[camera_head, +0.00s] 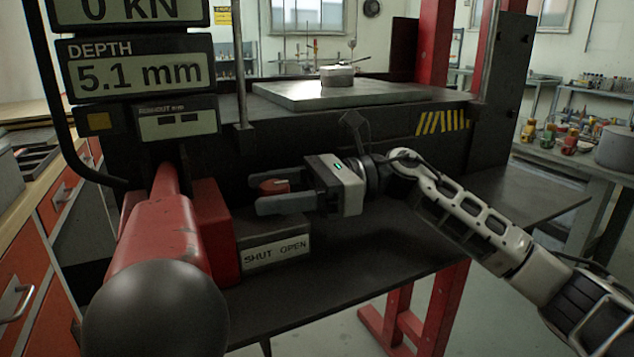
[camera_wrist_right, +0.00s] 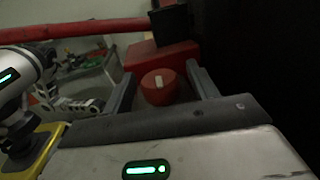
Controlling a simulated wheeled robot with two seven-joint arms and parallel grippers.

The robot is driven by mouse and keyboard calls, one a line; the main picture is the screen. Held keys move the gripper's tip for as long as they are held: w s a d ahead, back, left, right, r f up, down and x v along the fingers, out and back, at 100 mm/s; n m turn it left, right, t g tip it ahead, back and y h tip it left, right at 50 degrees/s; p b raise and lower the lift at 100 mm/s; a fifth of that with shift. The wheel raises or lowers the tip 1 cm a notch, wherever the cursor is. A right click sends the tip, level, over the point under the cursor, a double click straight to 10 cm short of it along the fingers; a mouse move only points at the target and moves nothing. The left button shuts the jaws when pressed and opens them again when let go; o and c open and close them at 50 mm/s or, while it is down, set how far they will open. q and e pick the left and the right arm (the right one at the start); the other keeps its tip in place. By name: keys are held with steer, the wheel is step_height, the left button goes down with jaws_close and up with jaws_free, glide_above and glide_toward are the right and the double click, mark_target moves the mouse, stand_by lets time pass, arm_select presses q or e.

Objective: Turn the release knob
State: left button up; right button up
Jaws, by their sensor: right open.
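The release knob (camera_head: 274,187) is a small red round knob on a dark box with a "SHUT OPEN" plate (camera_head: 275,252), beside the red press body. My right gripper (camera_head: 264,191) reaches in from the right with its fingers open, one on either side of the knob. In the right wrist view the knob (camera_wrist_right: 158,88) shows a pale mark on its face. It sits between the two spread fingers (camera_wrist_right: 161,86), with a gap visible on each side. My left gripper does not show in the head view.
A red lever (camera_head: 165,235) with a big black ball (camera_head: 155,310) stands close on the left. Above it a display (camera_head: 138,71) reads 5.1 mm. A metal plate (camera_head: 340,94) with a small block lies behind. The dark bench top is clear on the right.

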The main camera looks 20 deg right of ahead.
steer(key=d+b, duration=0.1)
steer(key=d, duration=0.4)
steer(key=s+d+b, duration=0.1)
steer(key=d, duration=0.4)
steer(key=d+b, duration=0.1)
steer(key=d, duration=0.5)
steer(key=shift+s, duration=0.4)
steer(key=shift+a, duration=0.1)
